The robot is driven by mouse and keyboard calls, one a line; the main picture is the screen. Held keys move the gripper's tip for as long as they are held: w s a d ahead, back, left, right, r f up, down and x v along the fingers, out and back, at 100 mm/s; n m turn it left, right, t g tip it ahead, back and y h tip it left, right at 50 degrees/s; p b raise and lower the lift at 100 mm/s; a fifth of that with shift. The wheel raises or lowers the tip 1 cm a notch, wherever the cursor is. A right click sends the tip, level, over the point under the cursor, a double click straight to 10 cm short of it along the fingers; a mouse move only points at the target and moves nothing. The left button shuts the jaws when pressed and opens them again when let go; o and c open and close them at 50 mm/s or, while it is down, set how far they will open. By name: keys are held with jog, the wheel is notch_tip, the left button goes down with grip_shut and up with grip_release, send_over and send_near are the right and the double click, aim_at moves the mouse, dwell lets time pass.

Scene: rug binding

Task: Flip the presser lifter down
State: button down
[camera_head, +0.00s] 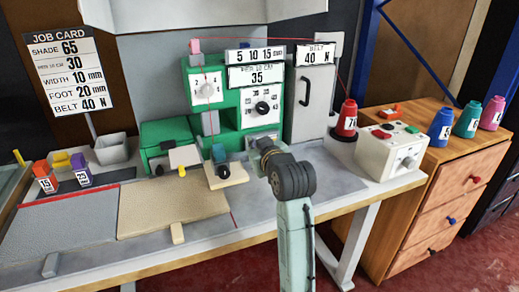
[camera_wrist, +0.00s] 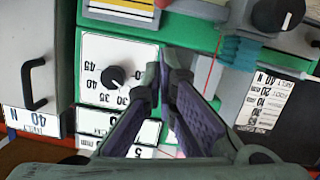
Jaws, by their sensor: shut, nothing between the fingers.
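The green machine (camera_head: 228,110) stands at the back of the table. I cannot tell for sure which part is the presser lifter. A small teal part (camera_head: 218,153) sits low on the machine front, and it also shows in the wrist view as a teal block (camera_wrist: 242,52). A black knob (camera_head: 222,171) is just below it. My gripper (camera_head: 262,145) is in front of the machine's lower right. In the wrist view my gripper (camera_wrist: 165,65) has its fingertips together and empty, between the black dial (camera_wrist: 113,77) and the teal block.
A grey cabinet (camera_head: 309,95) with a handle stands right of the machine. A red thread cone (camera_head: 346,119) and a white control box (camera_head: 390,152) are farther right. A tan mat (camera_head: 150,208) lies at the front left. A red thread runs down the machine.

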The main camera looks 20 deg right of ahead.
jog(key=b+v, duration=0.2)
jog(key=v, duration=0.8)
